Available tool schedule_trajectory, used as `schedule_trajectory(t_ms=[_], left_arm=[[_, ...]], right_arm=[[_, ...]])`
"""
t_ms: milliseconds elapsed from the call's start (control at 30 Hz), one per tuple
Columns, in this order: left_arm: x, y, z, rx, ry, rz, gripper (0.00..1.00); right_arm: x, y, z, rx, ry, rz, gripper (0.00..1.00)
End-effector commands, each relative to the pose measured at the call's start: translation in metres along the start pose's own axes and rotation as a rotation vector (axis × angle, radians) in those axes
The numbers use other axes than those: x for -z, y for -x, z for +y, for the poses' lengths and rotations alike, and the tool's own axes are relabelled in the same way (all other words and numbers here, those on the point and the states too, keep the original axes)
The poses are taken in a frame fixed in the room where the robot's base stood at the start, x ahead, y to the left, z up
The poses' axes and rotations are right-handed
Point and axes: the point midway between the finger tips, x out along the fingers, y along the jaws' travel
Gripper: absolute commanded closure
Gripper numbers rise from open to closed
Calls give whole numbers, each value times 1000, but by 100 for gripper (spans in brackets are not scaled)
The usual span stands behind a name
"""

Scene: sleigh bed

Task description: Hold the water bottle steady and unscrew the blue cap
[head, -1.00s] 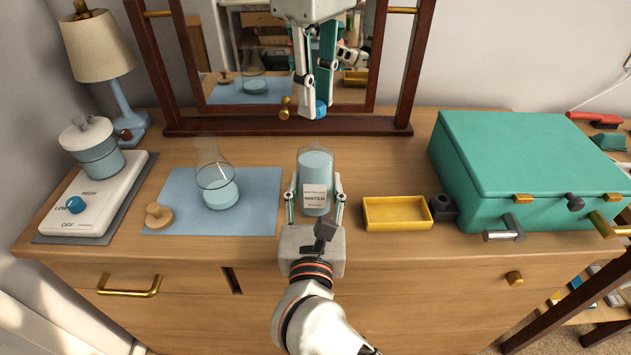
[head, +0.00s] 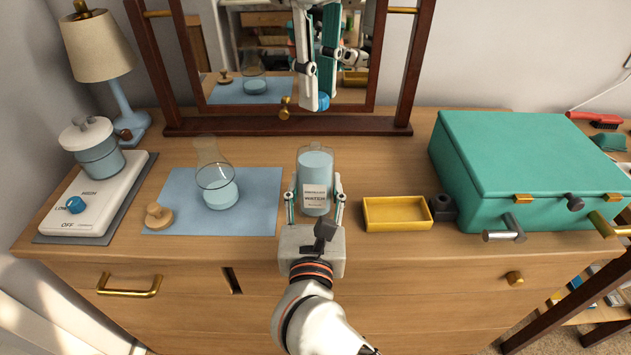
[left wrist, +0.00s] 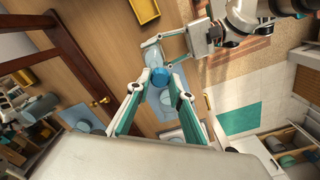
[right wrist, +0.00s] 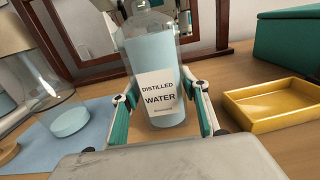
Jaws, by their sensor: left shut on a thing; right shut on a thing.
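The clear water bottle (head: 316,178), labelled "Distilled Water", stands upright on the dresser top. My right gripper (head: 316,195) is shut around its body from the front; the right wrist view shows a finger on each side of the bottle (right wrist: 158,95). The blue cap (head: 322,101) is apart from the bottle, in the air above it. My left gripper (head: 314,104) points down from the top of the head view and is shut on the cap. The left wrist view shows the cap (left wrist: 160,76) between its fingertips.
A glass flask (head: 218,188) and a wooden stopper (head: 158,215) are on a blue mat (head: 258,200) to the left. A yellow tray (head: 396,226) and green case (head: 530,160) are to the right. A mirror frame (head: 385,125) stands close behind.

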Motion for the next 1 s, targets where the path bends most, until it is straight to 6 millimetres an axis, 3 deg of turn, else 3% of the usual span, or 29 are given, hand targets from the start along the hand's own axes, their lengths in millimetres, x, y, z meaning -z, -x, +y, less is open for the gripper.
schedule_trajectory(t_ms=[1000], left_arm=[[-34,28,-34,0,0,0,100]], right_arm=[[0,0,0,0,0,1,83]])
